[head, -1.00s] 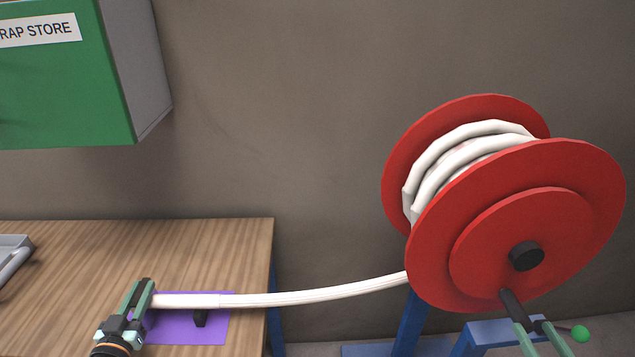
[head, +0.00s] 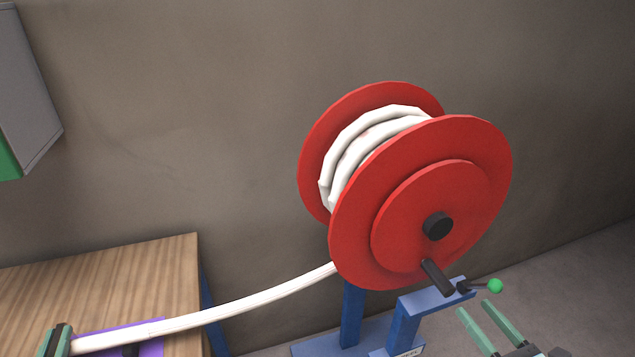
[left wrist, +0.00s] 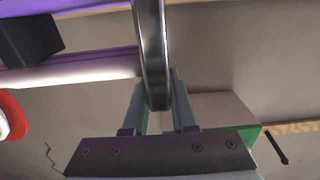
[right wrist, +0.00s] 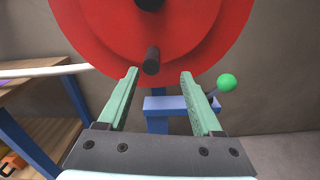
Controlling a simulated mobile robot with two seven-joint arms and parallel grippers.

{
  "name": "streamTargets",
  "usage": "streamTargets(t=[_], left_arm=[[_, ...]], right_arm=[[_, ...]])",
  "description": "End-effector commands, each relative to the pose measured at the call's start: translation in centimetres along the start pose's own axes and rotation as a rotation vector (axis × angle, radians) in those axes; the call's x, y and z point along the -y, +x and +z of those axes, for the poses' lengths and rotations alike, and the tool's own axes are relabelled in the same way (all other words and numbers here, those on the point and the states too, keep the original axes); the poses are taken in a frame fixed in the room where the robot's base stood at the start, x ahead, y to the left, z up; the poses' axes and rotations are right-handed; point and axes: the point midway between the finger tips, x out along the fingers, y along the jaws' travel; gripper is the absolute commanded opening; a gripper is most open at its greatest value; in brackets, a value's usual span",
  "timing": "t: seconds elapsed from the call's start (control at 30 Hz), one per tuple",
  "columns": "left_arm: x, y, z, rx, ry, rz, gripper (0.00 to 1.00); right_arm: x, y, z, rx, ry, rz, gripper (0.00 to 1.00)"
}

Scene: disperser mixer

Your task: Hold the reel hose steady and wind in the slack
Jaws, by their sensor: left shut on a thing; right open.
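The red reel (head: 395,220) carries several turns of white hose (head: 365,150). A length of hose (head: 240,305) runs from the reel down left, sagging slightly, to my left gripper (head: 60,340) at the bench. That gripper is shut on the hose end; in the left wrist view a grey metal strip (left wrist: 152,50) stands at its fingers, and the hose (left wrist: 90,70) meets it. The black crank handle (head: 437,276) sticks out low on the reel's face. My right gripper (head: 475,308) is open and empty below right of it. In the right wrist view the handle (right wrist: 152,62) shows between the open fingertips, apart from them.
A green-knobbed lever (head: 495,286) sits on the blue stand (head: 405,325), close to my right gripper. The wooden bench (head: 130,270) bears a purple mat (head: 150,348) with a black block. A green and grey cabinet (head: 25,100) hangs upper left.

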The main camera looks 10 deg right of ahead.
Motion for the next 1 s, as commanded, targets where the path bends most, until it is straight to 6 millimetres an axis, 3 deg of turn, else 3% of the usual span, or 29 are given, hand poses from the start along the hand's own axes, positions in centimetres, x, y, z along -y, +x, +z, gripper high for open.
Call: streamTargets(t=[0.4,1.0], left_arm=[[0.0,0.0,0.1,0.002,0.000,-0.001,0.00],[0.1,0.0,0.1,0.002,0.000,-0.001,0.00]], right_arm=[[-0.6,-3.1,2.4,-0.008,0.000,0.007,0.67],[-0.7,-5.1,4.2,-0.001,0.002,0.001,0.67]])
